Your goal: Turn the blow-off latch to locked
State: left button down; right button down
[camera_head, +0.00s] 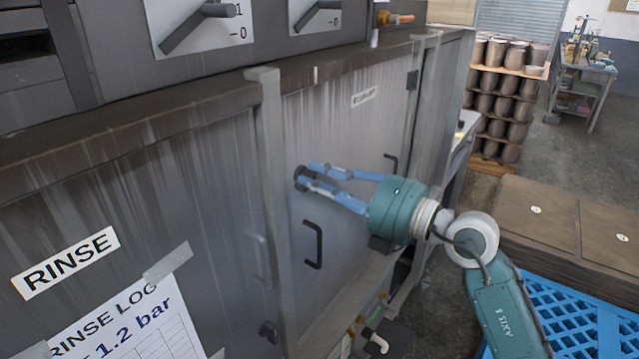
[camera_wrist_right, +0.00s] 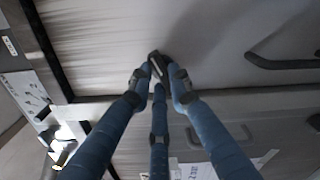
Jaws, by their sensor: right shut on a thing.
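The blow-off latch (camera_head: 299,173) is a small dark piece on the grey door panel right of the vertical post. Its label is not legible to me. My right gripper (camera_head: 309,177) reaches in from the right, its blue fingers closed around the latch. In the right wrist view the fingertips (camera_wrist_right: 158,82) meet at the dark latch (camera_wrist_right: 156,62), partly covering it. I cannot read whether it stands at locked. My left gripper is not in view.
Dark door handles (camera_head: 317,245) stick out below and right of the gripper. A RINSE label (camera_head: 66,262) and a taped log sheet (camera_head: 120,325) are on the left panel. A blue pallet (camera_head: 570,310) and brown boxes (camera_head: 540,215) stand at right.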

jog(key=shift+a+f+n+b, duration=0.1)
jog(key=shift+f+n+b, duration=0.05)
jog(key=shift+n+b, duration=2.95)
jog(key=shift+f+n+b, duration=0.1)
jog(key=shift+n+b, duration=2.55)
jog(key=shift+n, duration=0.75)
jog(key=c, duration=1.6)
grip_release()
jog(key=shift+s, duration=0.1)
jog(key=v, duration=1.2)
